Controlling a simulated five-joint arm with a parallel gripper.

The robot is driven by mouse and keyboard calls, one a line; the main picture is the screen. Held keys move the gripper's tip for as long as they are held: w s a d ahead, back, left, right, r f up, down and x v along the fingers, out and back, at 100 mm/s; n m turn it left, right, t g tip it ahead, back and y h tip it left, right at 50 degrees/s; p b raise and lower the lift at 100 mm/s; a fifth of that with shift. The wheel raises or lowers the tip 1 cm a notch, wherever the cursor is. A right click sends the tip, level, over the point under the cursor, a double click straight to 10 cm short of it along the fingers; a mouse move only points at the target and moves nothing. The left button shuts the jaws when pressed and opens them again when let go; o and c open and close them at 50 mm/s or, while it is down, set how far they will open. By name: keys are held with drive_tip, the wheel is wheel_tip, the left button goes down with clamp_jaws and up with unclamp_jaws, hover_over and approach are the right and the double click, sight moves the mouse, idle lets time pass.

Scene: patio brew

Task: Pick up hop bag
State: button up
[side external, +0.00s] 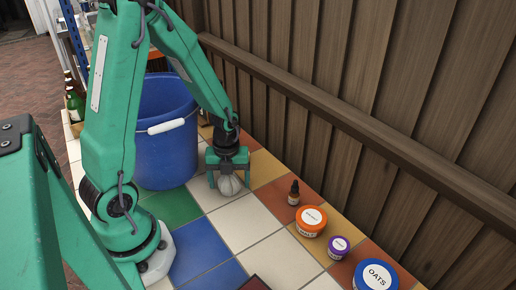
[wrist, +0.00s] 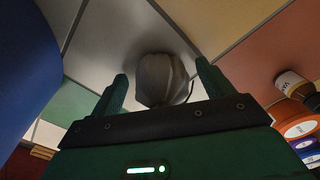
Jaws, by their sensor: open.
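The hop bag (side external: 229,185) is a small pale grey-white rounded bag on a light tile, right of the blue bucket. In the wrist view the bag (wrist: 160,80) looks dark grey and lies between my two fingers, with a thin dark cord at its right side. My gripper (side external: 228,176) is pointed down over the bag, with a finger on each side. In the wrist view my gripper (wrist: 160,90) is open, with a visible gap between the left finger and the bag. The bag's upper part is hidden by the gripper in the side view.
A tall blue bucket (side external: 165,130) with a white handle grip stands close to my gripper's left. A dropper bottle (side external: 294,193), an orange tub (side external: 311,221), a purple-lidded tub (side external: 339,247) and a blue oats tub (side external: 376,276) line the right. A wooden wall (side external: 400,90) rises behind.

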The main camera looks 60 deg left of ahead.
drive_tip(key=c, duration=1.1)
drive_tip(key=shift+o, duration=0.2)
drive_tip(key=shift+r, duration=0.2)
drive_tip(key=shift+r, duration=1.15)
drive_tip(key=shift+d+r, duration=0.15)
drive_tip(key=shift+r, duration=0.7)
drive_tip(key=s+d+r, duration=0.3)
drive_tip(key=d+r, duration=0.3)
drive_tip(key=d, duration=0.4)
drive_tip(key=shift+s+d+r, duration=0.2)
drive_tip(key=shift+d+r, duration=0.1)
drive_tip(key=shift+d, duration=0.1)
